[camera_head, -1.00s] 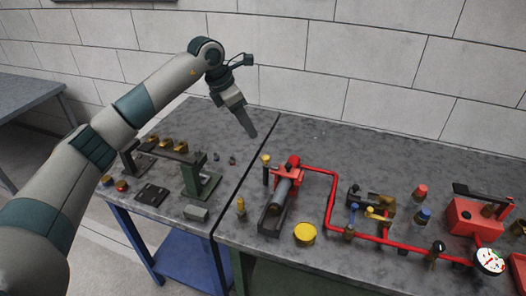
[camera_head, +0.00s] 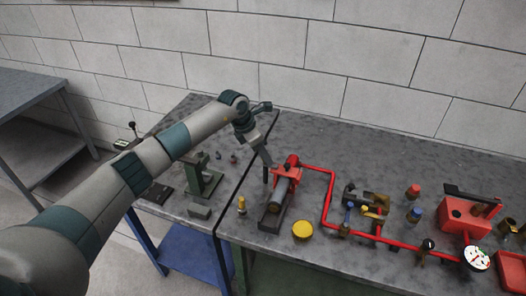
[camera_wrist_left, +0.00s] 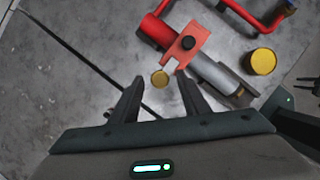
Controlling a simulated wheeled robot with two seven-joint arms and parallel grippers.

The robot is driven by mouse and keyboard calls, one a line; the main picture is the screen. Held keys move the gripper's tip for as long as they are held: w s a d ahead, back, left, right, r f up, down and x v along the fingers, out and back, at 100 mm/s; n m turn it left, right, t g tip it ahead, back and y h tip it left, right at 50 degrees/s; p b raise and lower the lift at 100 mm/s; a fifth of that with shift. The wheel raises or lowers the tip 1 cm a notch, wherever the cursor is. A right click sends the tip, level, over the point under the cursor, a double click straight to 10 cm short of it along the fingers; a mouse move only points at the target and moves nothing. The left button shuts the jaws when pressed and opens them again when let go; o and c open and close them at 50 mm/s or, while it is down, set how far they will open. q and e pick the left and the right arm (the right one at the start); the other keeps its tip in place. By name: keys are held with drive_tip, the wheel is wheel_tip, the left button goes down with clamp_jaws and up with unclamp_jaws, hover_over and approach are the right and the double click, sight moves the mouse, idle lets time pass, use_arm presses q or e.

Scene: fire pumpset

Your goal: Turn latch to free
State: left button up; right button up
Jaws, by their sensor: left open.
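The small pump has a grey cylinder (camera_head: 281,187) with a red end and red bracket (camera_head: 287,171). A post with a round yellow top stands at its left; I take this for the latch. In the left wrist view the yellow top (camera_wrist_left: 160,79) lies between my open fingertips, beside the forked end of the red bracket (camera_wrist_left: 184,46). My left gripper (camera_head: 268,163) points down at it from above; contact is not clear. In the head view the gripper hides the yellow top.
A yellow cap (camera_head: 302,230) stands in front of the pump, also seen in the left wrist view (camera_wrist_left: 263,61). Red pipe (camera_head: 330,198) runs right to valves and a gauge (camera_head: 476,258). A small brass piece (camera_head: 241,205) stands left. The back of the table is clear.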

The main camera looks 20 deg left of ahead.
use_arm(q)
drive_tip(key=shift+f, duration=0.1)
clamp_jaws()
drive_tip(key=c, duration=1.1)
unclamp_jaws()
use_arm(e)
drive_tip(key=shift+a, duration=0.1)
